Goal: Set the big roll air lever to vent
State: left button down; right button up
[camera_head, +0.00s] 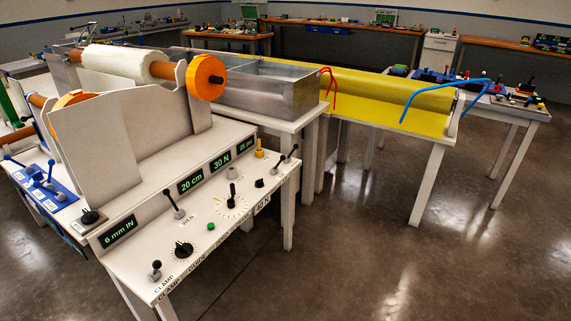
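A large white roll (118,62) on a brown core lies across the top of the stand at the upper left, with an orange disc (206,78) at its right end. A blue panel (62,200) at the far left carries several blue-handled levers (37,178). A black-knobbed lever (92,216) sits on a small plate beside it. Several more levers and knobs stand on the white front panel (215,246), among them a tall black-handled lever (173,203). I cannot read which one is the big roll air lever or its setting. Neither of my grippers shows.
Green-lit displays (191,183) line the panel's back. A metal bath (262,90) and a yellow sheet (385,103) on a table extend behind, with red and blue hoses. A further control table (510,101) stands at the right. Floor at front right is clear.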

aim_at(283, 158)
jog(key=i+l+u, duration=0.1)
jog(key=i+l, duration=0.85)
jog(key=l, duration=0.2)
jog(key=i+l+u, duration=0.15)
jog(key=i+l, duration=0.35)
